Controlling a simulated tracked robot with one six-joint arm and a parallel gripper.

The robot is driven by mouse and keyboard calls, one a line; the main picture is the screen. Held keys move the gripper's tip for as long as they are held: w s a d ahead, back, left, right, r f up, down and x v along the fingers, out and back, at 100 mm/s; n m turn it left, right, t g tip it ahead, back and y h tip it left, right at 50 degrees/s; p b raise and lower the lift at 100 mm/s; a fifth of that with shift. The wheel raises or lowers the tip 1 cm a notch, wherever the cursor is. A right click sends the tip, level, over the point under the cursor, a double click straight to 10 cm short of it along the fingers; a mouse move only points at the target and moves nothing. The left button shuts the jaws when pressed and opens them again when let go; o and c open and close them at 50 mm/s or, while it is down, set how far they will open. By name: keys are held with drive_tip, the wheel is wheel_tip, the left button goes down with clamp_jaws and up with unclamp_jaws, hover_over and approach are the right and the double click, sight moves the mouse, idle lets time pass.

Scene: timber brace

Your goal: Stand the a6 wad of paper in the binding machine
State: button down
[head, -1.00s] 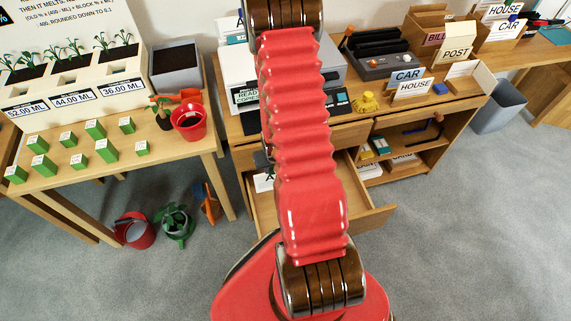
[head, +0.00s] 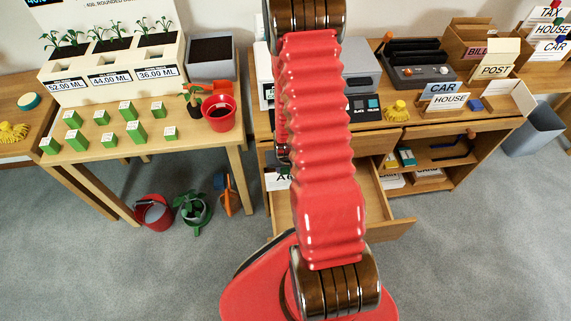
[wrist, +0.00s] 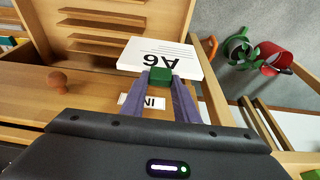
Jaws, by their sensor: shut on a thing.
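The A6 wad of paper (wrist: 160,57) is a white block with black A6 lettering, upside down in the wrist view. A green block (wrist: 160,76) sits at its near edge, between the fingertips of my gripper (wrist: 160,82), which is shut on it. The wad is over or by the open drawer (wrist: 95,85); whether it touches the drawer, I cannot tell. In the head view part of the wad (head: 277,180) shows left of my arm, and the gripper is hidden. A dark slotted machine with an orange knob (head: 417,72), apparently the binding machine, stands on the desk top.
The open drawer (head: 400,228) juts from the desk. A red bucket (head: 155,213) and green watering can (head: 193,208) stand on the floor. Carpet in front is clear.

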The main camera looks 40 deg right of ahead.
drive_tip(key=w+a+r+n, duration=0.2)
drive_tip(key=w+a+r, duration=0.2)
drive_tip(key=a, duration=0.3)
drive_tip(key=w+a+r+n+y, duration=0.1)
drive_tip(key=w+a+r+n, duration=0.1)
drive_tip(key=a, duration=0.5)
drive_tip(key=w+a+r+n, duration=0.2)
drive_tip(key=w+a+r, duration=0.3)
drive_tip(key=a+r, duration=0.1)
drive_tip(key=shift+w+a+y, duration=0.3)
drive_tip(key=shift+a+y, duration=0.1)
drive_tip(key=shift+a, duration=0.4)
